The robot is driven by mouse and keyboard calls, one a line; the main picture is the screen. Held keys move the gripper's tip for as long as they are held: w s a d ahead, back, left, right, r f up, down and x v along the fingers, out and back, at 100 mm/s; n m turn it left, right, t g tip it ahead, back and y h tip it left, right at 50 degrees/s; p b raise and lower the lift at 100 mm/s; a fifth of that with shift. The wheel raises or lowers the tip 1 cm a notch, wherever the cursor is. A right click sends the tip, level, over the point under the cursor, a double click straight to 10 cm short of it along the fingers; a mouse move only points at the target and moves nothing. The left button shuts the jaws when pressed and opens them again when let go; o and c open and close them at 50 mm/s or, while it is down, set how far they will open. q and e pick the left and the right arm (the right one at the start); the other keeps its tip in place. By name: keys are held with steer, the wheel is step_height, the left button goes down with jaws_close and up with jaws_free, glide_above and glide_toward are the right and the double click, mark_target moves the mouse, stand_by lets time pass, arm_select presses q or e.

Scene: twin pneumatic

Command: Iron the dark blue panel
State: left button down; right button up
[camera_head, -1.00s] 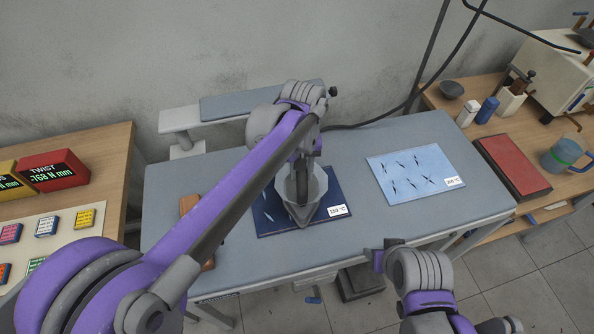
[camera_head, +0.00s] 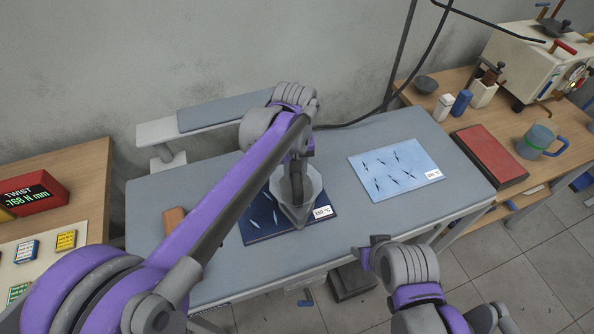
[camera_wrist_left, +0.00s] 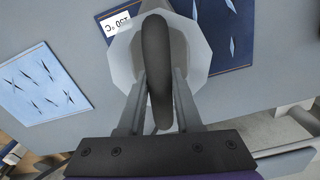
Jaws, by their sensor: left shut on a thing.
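The dark blue panel (camera_head: 262,228) lies flat on the grey ironing board, with pale creases and a white label at its right front corner. A grey iron (camera_head: 306,205) is over its middle and right part, its tip toward the panel's front edge. I cannot tell if it touches the panel. My left gripper (camera_wrist_left: 158,90) is shut on the iron's dark handle (camera_wrist_left: 157,60). In the left wrist view the panel (camera_wrist_left: 240,52) shows beside the iron, with creases on it. My right gripper (camera_head: 368,253) is empty-looking in front of the board; its jaws are unclear.
A light blue panel (camera_head: 395,168) with dark creases lies on the board (camera_head: 345,215) to the right. A brown block (camera_head: 174,220) is at the board's left. A right bench holds a red slab (camera_head: 490,156) and a blue mug (camera_head: 537,140). A left bench holds a red display (camera_head: 32,192).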

arm_select(q)
steer(key=shift+s+a+f, duration=0.1)
steer(key=shift+s+a, duration=0.2)
steer(key=shift+a, duration=0.5)
steer(key=shift+s+a+f, duration=0.1)
steer(key=shift+s+a, duration=0.15)
steer(key=shift+a, duration=0.55)
steer(key=shift+s+a, duration=1.35)
steer(key=shift+a, duration=4.05)
steer(key=shift+w+d, duration=0.25)
steer(key=shift+d, duration=0.35)
steer(key=shift+w+d, duration=0.2)
steer(key=shift+d, duration=0.45)
steer(key=shift+w+d, duration=0.25)
steer(key=shift+d, duration=0.35)
steer(key=shift+w+d+r, duration=0.1)
steer(key=shift+w+d, duration=0.2)
steer(key=shift+d, duration=0.65)
steer(key=shift+w+d, duration=0.25)
steer(key=shift+d, duration=0.7)
steer(key=shift+d, duration=0.1)
steer(key=shift+w+d+r, duration=0.1)
steer(key=shift+w+d, duration=0.25)
steer(key=shift+d, duration=0.5)
steer(key=shift+w+d+r, duration=0.1)
steer(key=shift+w+d, duration=0.2)
steer(key=shift+d, duration=0.55)
steer(key=shift+d, duration=0.1)
